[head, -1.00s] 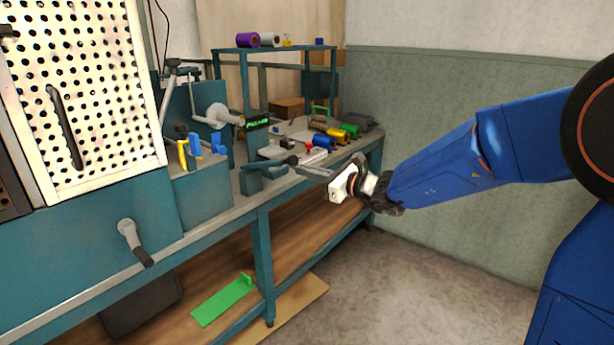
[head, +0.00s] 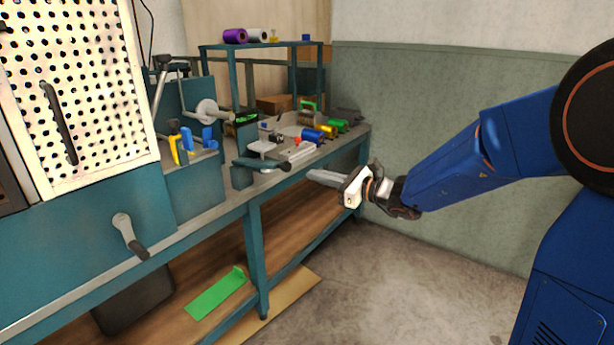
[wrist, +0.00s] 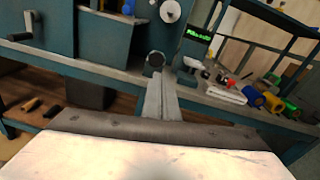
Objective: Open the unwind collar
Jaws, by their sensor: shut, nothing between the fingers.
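The unwind is most likely the pale grey disc on a shaft (head: 207,112) on the teal machine; it also shows at the top of the wrist view (wrist: 170,11). I cannot make out a separate collar on it. In front of it, a dark-handled lever (head: 265,163) sits on a short teal post at the bench edge. My gripper (head: 312,177) is shut and empty, just right of the lever's end and apart from it in the head view. In the wrist view my gripper (wrist: 161,80) points at a dark round knob (wrist: 155,60), probably the lever's end; its fingertips overlap the knob's lower edge, contact unclear.
A small green display (head: 246,117) stands behind the lever. Coloured foil rolls (head: 325,130) lie farther right on the bench. A crank handle (head: 130,236) juts from the front at left. A shelf rack (head: 262,45) stands behind. The floor right of the bench is clear.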

